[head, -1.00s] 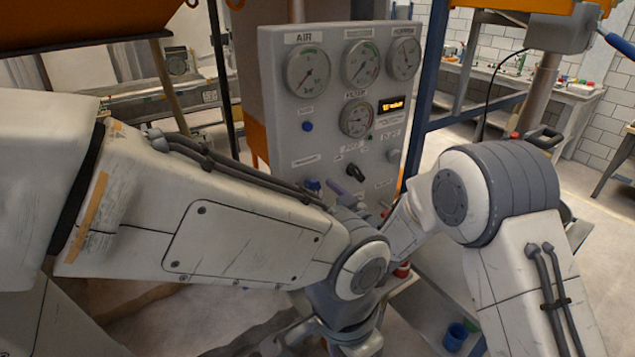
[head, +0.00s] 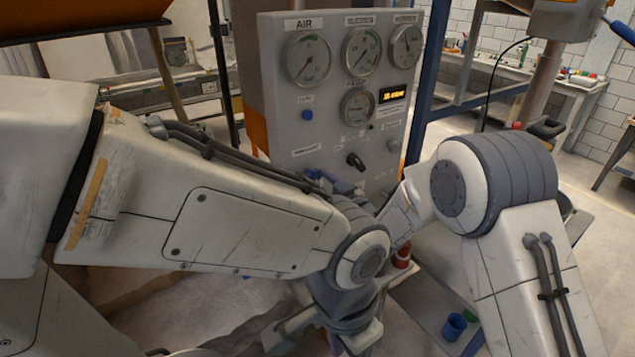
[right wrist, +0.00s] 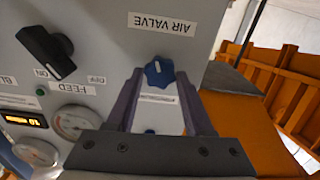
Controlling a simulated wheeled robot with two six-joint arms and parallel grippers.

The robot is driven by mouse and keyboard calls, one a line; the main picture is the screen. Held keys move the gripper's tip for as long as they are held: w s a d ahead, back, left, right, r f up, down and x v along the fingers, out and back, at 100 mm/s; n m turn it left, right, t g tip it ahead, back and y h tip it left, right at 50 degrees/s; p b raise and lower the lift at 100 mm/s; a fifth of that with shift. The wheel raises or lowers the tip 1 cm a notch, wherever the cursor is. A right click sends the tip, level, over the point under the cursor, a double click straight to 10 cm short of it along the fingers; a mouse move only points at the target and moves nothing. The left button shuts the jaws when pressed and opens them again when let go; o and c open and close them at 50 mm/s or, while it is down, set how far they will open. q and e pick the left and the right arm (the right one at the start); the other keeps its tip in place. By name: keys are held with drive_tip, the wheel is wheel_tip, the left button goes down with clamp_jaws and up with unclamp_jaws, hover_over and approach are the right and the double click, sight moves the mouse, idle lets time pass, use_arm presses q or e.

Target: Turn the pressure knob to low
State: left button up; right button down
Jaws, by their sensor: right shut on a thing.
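A blue knob (right wrist: 159,72) sits on the grey control panel (right wrist: 100,25), seen upside down in the right wrist view. A small label lies beside it, too small to read surely; a larger one reads AIR VALVE. My right gripper (right wrist: 160,75) has its purple fingers on both sides of the blue knob and is shut on it. In the head view the right gripper (head: 335,183) is at the panel's lower part, partly hidden behind my left arm. My left gripper (head: 345,325) hangs low in front of the panel, its jaws unclear.
The panel carries several round gauges (head: 307,58), an amber display (head: 394,98), a blue button (head: 307,115) and a black knob (head: 356,161), close to the right gripper. An orange container (right wrist: 285,85) stands beyond the panel's edge. A blue cup (head: 454,327) stands at lower right.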

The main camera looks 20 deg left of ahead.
drive_tip(key=n+b, duration=0.3)
drive_tip(key=b, duration=0.2)
drive_tip(key=n+b, duration=0.3)
drive_tip(key=b, duration=0.3)
drive_tip(key=n+b, duration=0.3)
drive_tip(key=b, duration=0.2)
drive_tip(key=shift+f+b, duration=0.35)
drive_tip(key=shift+f, duration=0.05)
drive_tip(key=n+b, duration=0.9)
drive_tip(key=b, duration=0.2)
drive_tip(key=shift+s, duration=0.1)
drive_tip(key=n+b, duration=0.2)
drive_tip(key=n, duration=0.1)
drive_tip(key=n+b, duration=0.2)
drive_tip(key=n, duration=0.1)
drive_tip(key=shift+n+b, duration=0.3)
drive_tip(key=shift+b, duration=0.1)
drive_tip(key=n+b, duration=0.2)
drive_tip(key=n, duration=0.2)
drive_tip(key=shift+n+b, duration=0.65)
drive_tip(key=shift+n, duration=1.05)
